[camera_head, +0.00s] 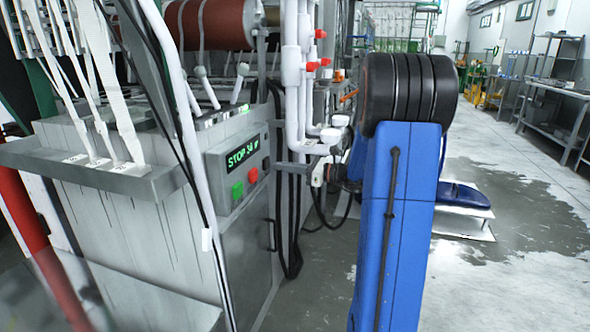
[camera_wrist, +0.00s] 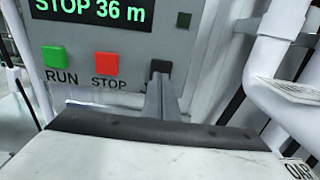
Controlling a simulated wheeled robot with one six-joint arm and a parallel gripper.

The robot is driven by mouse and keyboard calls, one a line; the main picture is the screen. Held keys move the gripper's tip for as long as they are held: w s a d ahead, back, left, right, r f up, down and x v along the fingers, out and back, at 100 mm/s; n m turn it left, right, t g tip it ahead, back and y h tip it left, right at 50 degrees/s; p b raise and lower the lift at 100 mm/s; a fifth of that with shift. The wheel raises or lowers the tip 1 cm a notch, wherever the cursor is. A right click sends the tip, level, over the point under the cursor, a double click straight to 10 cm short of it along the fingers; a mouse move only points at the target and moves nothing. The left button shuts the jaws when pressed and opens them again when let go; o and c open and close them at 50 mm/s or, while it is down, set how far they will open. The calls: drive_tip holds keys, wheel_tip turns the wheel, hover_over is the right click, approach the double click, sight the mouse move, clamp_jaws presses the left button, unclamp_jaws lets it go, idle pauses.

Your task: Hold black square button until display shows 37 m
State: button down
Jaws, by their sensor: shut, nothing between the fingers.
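The control panel (camera_head: 222,160) stands on the front of the grey machine. Its display (camera_wrist: 92,11) reads "STOP 36 m" in green in the wrist view; the last digit is hard to read on the display in the head view (camera_head: 243,153). The black square button (camera_wrist: 161,66) is at the right of the button row. My gripper (camera_wrist: 157,82) is shut and empty, its tip right at the lower part of this button. I cannot tell whether the button is pressed in. The label below it is mostly hidden by the fingers.
A green RUN button (camera_wrist: 54,55) and a red STOP button (camera_wrist: 105,64) sit left of the black one. White pipes (camera_wrist: 265,62) stand close on the right. White webbing strips (camera_head: 119,105) run down into the machine at left. The floor at right has a wet patch.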

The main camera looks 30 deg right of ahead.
drive_tip(key=shift+x, duration=1.05)
